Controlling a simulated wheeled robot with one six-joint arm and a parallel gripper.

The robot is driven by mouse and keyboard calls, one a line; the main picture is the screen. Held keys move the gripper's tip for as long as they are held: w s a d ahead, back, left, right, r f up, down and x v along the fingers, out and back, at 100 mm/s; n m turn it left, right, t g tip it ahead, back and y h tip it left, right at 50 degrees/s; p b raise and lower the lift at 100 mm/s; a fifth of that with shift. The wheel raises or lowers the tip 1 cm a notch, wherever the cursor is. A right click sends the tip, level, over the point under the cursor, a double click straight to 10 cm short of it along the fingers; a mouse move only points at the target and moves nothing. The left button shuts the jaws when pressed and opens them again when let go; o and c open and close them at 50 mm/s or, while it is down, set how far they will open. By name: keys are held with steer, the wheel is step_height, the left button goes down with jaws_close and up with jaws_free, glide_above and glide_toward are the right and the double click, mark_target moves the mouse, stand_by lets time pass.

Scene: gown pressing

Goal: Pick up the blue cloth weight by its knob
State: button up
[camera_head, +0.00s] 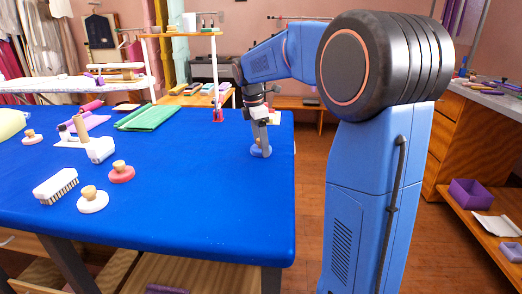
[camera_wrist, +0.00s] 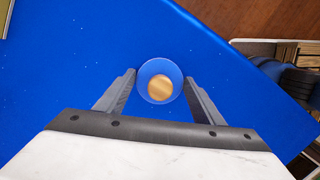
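The blue cloth weight (camera_wrist: 148,92) is a round blue disc with a tan wooden knob (camera_wrist: 160,88) on top. It sits on the blue table near the right edge, and part of its disc also shows in the head view (camera_head: 257,153). My gripper (camera_wrist: 160,83) points down over it, with one finger on either side of the weight in the wrist view. The fingers are spread apart, with visible gaps between them and the knob.
On the blue table (camera_head: 200,215), a red weight (camera_head: 121,176), a white weight (camera_head: 92,204), a brush (camera_head: 56,186) and a green folded cloth (camera_head: 148,117) lie to the left. A small red item (camera_head: 218,114) stands behind. The table between is clear.

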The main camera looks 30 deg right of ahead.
steer(key=c, duration=0.9)
steer(key=shift+r, duration=0.15)
